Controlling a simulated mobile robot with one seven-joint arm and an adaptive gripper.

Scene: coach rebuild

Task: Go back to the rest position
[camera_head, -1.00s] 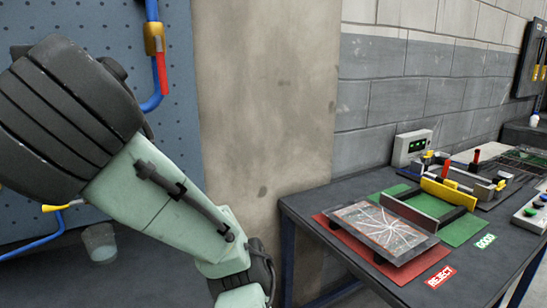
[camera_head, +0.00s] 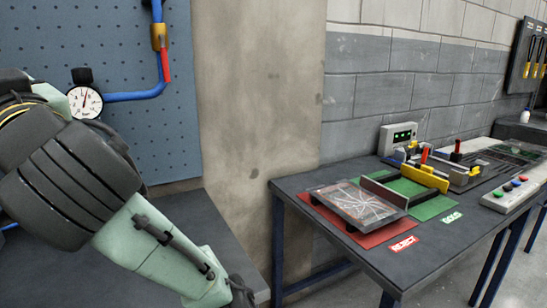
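My arm fills the left and lower left of the head view, with its dark joint and pale green link reaching down toward the bottom edge. The end of the arm runs out of the picture, so my gripper is not visible. A bench (camera_head: 440,262) stands to the right. On it, a cracked panel in a dark frame (camera_head: 356,203) rests on the red mat (camera_head: 385,236) marked REJECT (camera_head: 404,244). The green mat (camera_head: 436,208) by the GOOD label (camera_head: 452,217) lies beside it, with a yellow and grey fixture (camera_head: 428,178) at its back.
A pegboard (camera_head: 125,130) with a blue pipe (camera_head: 135,96) and a dial gauge (camera_head: 85,101) is behind my arm. A concrete pillar (camera_head: 255,110) stands between the benches. A control box (camera_head: 398,138) and a button panel (camera_head: 515,190) sit on the right bench.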

